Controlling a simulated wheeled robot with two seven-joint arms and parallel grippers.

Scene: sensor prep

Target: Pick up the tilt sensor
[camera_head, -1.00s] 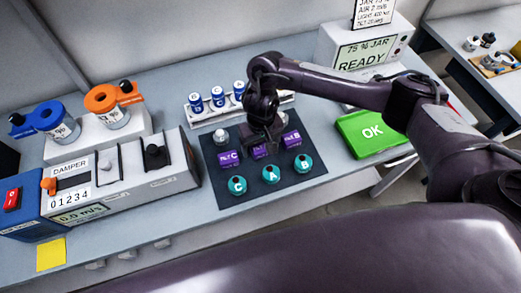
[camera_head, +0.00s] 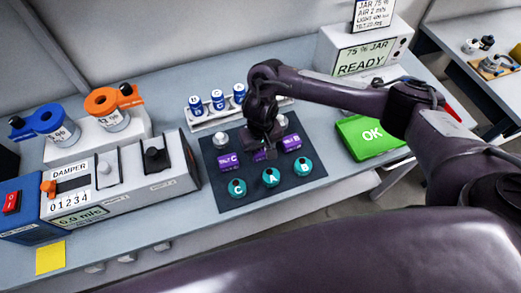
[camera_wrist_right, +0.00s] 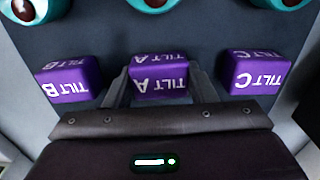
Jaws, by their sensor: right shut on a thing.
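Three purple tilt sensors lie in a row on the dark mat (camera_head: 215,198). Tilt C (camera_head: 228,162) is on the left, tilt A (camera_head: 260,156) in the middle and tilt B (camera_head: 291,143) on the right. My right gripper (camera_head: 264,148) reaches down over tilt A and hides part of it. In the right wrist view, tilt A (camera_wrist_right: 160,77) sits between the two fingers of the right gripper (camera_wrist_right: 160,88), which is shut on it. Tilt B (camera_wrist_right: 69,79) and tilt C (camera_wrist_right: 257,72) stand free on either side. My left gripper is not in view.
Teal round sensors A (camera_head: 271,177), B (camera_head: 302,167) and C (camera_head: 237,188) lie in front of the tilt row. A white rack (camera_head: 205,120) with blue-labelled jars stands behind. A damper box (camera_head: 120,185) is left, a green OK pad (camera_head: 370,137) right.

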